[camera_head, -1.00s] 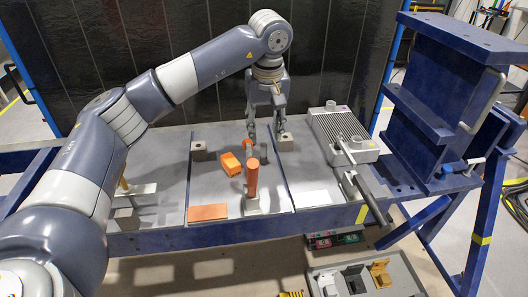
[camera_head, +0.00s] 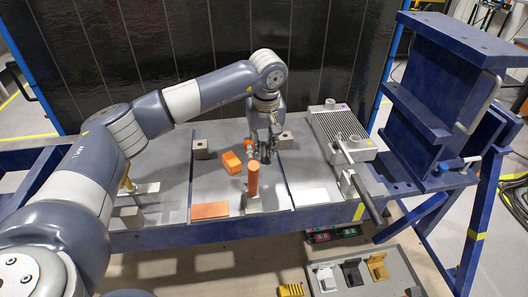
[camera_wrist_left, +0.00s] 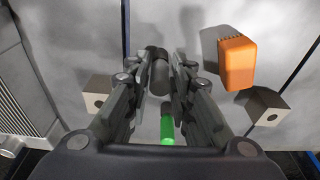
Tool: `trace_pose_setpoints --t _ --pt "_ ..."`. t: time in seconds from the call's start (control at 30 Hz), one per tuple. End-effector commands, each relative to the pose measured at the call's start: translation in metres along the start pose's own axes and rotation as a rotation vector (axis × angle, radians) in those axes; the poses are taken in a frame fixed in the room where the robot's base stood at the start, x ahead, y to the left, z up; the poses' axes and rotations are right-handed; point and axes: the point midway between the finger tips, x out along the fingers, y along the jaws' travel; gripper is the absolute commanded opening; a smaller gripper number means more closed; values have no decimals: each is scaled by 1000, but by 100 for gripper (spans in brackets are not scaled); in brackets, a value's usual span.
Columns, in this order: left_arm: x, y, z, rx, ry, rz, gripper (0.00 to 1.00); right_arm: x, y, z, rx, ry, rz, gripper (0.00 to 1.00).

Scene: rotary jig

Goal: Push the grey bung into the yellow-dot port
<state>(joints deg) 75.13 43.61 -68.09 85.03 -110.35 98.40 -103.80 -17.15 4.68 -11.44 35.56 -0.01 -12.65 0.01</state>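A dark grey cylinder (camera_wrist_left: 160,76), apparently the grey bung, is between the fingers of my left gripper (camera_wrist_left: 165,72) in the left wrist view. The fingers are close on both sides of it; whether they touch it is unclear. In the head view my left gripper (camera_head: 263,142) points down over the middle of the bench, just behind an upright orange rod (camera_head: 253,178). The fingers mostly hide the cylinder there. A bright green piece (camera_wrist_left: 167,128) shows between the finger bases in the left wrist view. I cannot make out a yellow-dot port. My right gripper is out of view.
An orange block (camera_head: 231,162) lies left of my left gripper. Small grey blocks (camera_head: 200,149) (camera_head: 285,140) stand on both sides. A grey ribbed unit (camera_head: 340,130) is to the right, with a long bar (camera_head: 366,200) in front. A tray (camera_head: 412,270) stands below the bench.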

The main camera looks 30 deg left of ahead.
Motion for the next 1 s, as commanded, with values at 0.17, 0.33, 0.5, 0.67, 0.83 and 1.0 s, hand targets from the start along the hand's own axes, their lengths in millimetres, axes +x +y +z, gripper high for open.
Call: trace_pose_setpoints --t 0.17,0.33,0.5,0.67,0.83,1.0 --pt "0 0 0 0 0 0 0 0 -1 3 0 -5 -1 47" --pt "-1 0 0 0 1 1 0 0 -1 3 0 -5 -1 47" --pt "-11 1 -3 -1 4 3 0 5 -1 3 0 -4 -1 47" --pt "-40 2 -7 0 6 5 0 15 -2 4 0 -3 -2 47" --pt "-73 1 -11 1 4 4 0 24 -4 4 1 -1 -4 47" --pt "-94 1 -14 -1 2 2 0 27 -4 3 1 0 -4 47"
